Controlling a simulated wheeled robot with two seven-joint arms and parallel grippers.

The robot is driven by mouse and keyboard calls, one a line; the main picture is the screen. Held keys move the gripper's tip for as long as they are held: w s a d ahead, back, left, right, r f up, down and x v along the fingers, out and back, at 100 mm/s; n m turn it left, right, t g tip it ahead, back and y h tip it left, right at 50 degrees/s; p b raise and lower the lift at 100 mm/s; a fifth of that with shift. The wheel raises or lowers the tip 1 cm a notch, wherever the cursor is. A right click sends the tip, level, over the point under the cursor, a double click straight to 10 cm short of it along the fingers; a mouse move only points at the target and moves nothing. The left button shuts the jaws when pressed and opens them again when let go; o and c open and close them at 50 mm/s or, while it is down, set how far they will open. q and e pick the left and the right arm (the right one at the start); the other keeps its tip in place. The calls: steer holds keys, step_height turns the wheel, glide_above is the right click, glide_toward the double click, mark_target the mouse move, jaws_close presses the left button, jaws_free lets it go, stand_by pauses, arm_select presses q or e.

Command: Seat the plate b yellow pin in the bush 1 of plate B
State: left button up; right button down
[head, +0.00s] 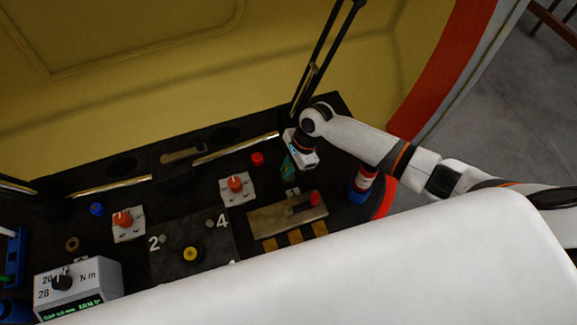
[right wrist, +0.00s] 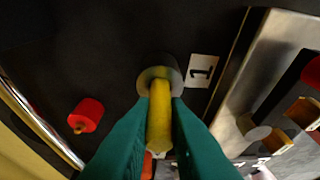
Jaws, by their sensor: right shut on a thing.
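My right gripper (head: 288,172) is low over the dark deck, its green fingers pointing down. In the right wrist view its fingers are shut on the yellow pin (right wrist: 159,115). The pin's far end overlaps a grey round bush (right wrist: 155,73) next to a white label "1" (right wrist: 201,71). I cannot tell whether the tip is inside the bush or just above it. In the head view the pin and this bush are hidden by the gripper. My left gripper is not in view.
A red pin (right wrist: 86,115) stands left of the bush. A metal block with a red handle (head: 290,214) is close by on the right. A red, white and blue cylinder (head: 362,184) stands near my right arm. A yellow round piece (head: 191,254) and red knobs (head: 236,184) are further left.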

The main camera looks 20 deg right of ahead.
steer(key=c, duration=1.4)
jaws_free()
steer(key=shift+f, duration=0.1)
steer(key=v, duration=1.2)
steer(key=shift+p, duration=0.35)
steer(key=shift+s, duration=0.1)
